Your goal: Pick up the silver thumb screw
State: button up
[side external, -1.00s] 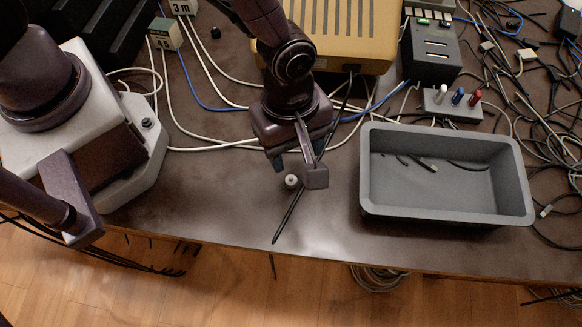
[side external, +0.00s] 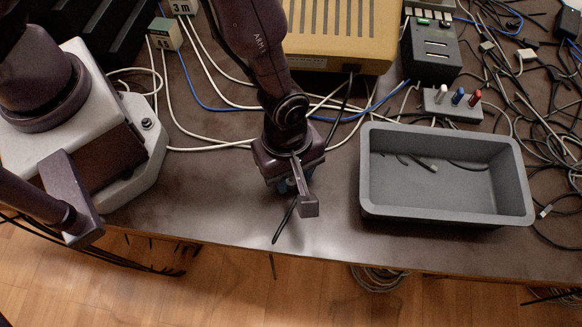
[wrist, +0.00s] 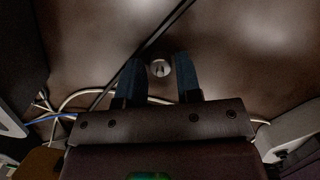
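The silver thumb screw (wrist: 160,69) shows in the wrist view as a small round pale knob on the dark table, between the tips of the two blue-grey fingers. Gaps show between it and both fingers. My gripper (wrist: 158,65) is open, with its fingers on either side of the screw in the picture. In the side external view my gripper (side external: 289,188) is low over the table near its front edge. The screw is hidden there behind my gripper and wrist.
A black cable (side external: 283,222) runs diagonally beside my gripper; in the wrist view it passes close to the left finger. A grey open tray (side external: 445,213) stands to the right. White and blue cables and a yellow box (side external: 340,40) lie behind. The table's front edge is close.

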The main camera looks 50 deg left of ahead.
grip_shut()
